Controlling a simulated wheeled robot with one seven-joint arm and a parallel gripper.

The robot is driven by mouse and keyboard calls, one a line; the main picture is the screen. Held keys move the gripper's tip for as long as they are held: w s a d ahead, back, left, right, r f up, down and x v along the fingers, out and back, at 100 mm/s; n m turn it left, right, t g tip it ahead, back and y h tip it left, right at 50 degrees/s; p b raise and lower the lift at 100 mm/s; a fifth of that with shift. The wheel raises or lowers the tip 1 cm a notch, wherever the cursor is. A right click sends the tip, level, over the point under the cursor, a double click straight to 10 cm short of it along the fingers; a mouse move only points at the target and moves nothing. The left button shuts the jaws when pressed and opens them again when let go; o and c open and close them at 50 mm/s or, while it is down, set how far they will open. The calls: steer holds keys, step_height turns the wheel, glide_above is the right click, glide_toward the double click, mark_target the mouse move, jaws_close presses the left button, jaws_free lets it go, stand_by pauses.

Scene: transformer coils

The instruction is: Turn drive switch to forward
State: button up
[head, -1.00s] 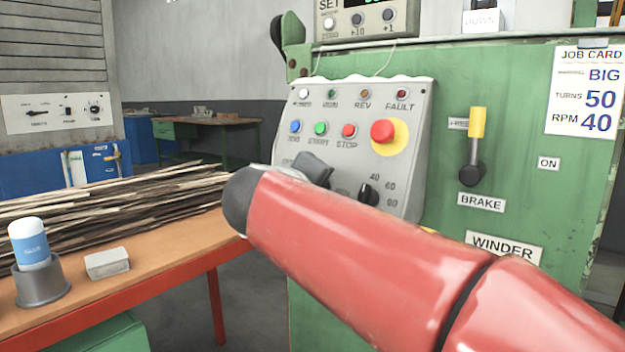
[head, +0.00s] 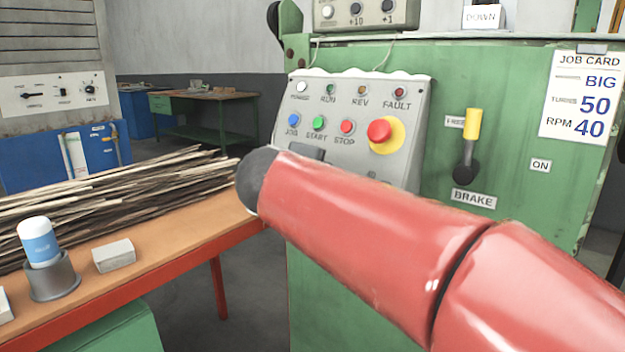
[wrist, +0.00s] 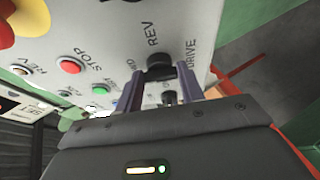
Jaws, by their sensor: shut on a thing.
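The drive switch (wrist: 160,68) is a black knob on the grey control panel, between the REV and DRIVE labels in the wrist view. A partly hidden label ending in "WD" is to its left there. My gripper (wrist: 161,76) has a finger on each side of the knob and is shut on it. The knob's exact pointer angle cannot be told. In the head view my red arm hides the switch and the lower part of the control panel (head: 345,98). Only a dark bit of my gripper (head: 308,152) shows above the arm there.
A red emergency button (head: 380,131) and a row of blue, green and red buttons sit above the arm. The brake lever (head: 467,145) stands to the right. A wooden-topped bench (head: 180,245) with strips, a can and a block is at left.

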steer(key=o, duration=1)
steer(key=v, duration=0.7)
steer(key=shift+s+b, duration=0.35)
steer(key=shift+s, duration=0.05)
steer(key=shift+a+r, duration=0.1)
steer(key=shift+a, duration=0.05)
